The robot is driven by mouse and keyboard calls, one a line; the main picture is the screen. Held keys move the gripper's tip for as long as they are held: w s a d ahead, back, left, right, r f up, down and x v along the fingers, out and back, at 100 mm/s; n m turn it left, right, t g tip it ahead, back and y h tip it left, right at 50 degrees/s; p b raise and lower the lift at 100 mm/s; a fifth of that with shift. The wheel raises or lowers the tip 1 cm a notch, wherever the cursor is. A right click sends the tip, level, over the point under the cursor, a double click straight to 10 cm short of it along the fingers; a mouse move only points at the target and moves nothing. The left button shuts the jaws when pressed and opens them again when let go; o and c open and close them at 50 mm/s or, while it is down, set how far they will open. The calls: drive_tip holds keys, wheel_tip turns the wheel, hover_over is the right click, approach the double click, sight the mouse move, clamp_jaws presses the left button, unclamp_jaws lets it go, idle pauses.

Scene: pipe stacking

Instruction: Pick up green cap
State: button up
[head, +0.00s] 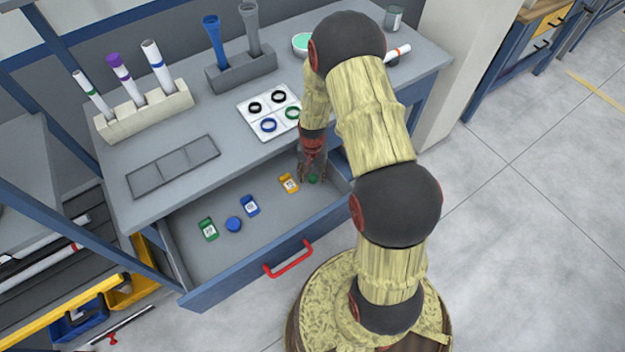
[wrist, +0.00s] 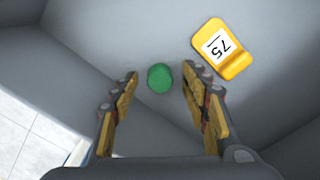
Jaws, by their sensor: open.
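The green cap (wrist: 160,78) lies in the open drawer (head: 195,262), near its right end. In the wrist view it sits just beyond and between the tips of my gripper (wrist: 158,85), and I see no finger touching it. In the head view the green cap (head: 313,179) shows small and partly covered between the fingers of my gripper (head: 312,176). My gripper is open and empty, reaching down into the drawer.
A yellow tag marked 75 (wrist: 224,48) lies close to the right finger. A blue tag (head: 250,206), a blue cap (head: 234,224) and a green tag (head: 208,229) lie further left. The drawer's front wall with its red handle (head: 288,259) stands near. The worktop (head: 225,165) overhangs behind.

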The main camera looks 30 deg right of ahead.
sight(312, 177)
drive_tip(key=shift+r, duration=0.1)
drive_tip(key=c, duration=0.8)
drive_tip(key=shift+c, duration=0.4)
wheel_tip(312, 177, up, 19)
drive_tip(key=p, duration=1)
